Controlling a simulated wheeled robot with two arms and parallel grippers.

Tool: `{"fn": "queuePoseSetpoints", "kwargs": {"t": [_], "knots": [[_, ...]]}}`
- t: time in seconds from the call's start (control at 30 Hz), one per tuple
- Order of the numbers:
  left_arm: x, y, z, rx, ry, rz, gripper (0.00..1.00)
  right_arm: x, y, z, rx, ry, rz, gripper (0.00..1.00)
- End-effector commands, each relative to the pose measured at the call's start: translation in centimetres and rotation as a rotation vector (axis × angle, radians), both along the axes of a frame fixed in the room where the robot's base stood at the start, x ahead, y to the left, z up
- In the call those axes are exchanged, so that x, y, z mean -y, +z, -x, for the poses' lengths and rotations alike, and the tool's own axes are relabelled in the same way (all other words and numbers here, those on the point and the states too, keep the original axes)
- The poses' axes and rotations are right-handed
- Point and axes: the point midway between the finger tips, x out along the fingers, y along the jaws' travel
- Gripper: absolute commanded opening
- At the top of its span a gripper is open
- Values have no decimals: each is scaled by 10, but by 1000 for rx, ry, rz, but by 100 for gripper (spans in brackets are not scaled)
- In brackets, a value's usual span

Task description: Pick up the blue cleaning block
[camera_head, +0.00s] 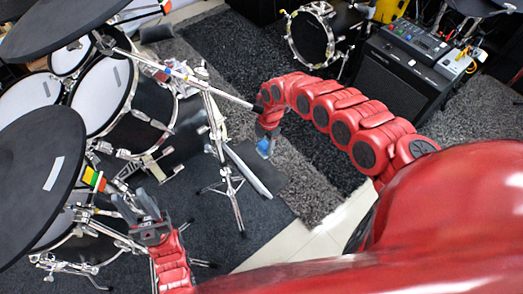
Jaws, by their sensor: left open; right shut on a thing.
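The blue cleaning block (263,146) is small and shows just below my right gripper (267,143), near the middle of the view. My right gripper is shut on it, and its fingers and wrist hide part of the block. I cannot tell how high the block is above the floor. My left gripper (136,207) is open and empty at the lower left, beside the drum kit, with its fingers pointing up in the picture.
Drums (105,95) and dark cymbal pads (40,180) fill the left. A metal stand (215,130) with splayed legs stands close left of my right gripper. A black amplifier (400,75) is at upper right. Bare grey rug (305,185) lies right of the block.

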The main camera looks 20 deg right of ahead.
Motion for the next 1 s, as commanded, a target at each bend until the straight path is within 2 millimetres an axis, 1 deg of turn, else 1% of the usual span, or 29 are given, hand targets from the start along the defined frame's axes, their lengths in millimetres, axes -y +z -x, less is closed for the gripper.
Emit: {"fn": "queuePoseSetpoints", "kwargs": {"t": [0.03,0.17,0.37,0.4,0.5,0.63,0.73,0.87,1.0], "knots": [[0,-4,0,-1,0,0,41,9,-3,-3,0,-5,-2,1],[0,-8,0,0,0,0,41,35,-5,-12,-5,-4,-3,1],[0,-20,0,-1,0,0,41,86,-6,-33,3,-3,-2,1],[0,-23,0,-1,0,0,41,98,-7,-36,0,-2,-1,1],[0,-32,0,-1,0,0,41,122,-7,-44,0,-2,1,1],[0,-44,0,-1,0,0,41,141,-6,-53,2,0,2,1],[0,-55,0,-1,0,0,41,154,-8,-55,-7,2,5,1],[0,-64,0,0,0,0,41,164,-8,-57,-9,1,4,1],[0,-69,0,0,0,0,41,169,-4,-60,-5,1,2,1]]}}
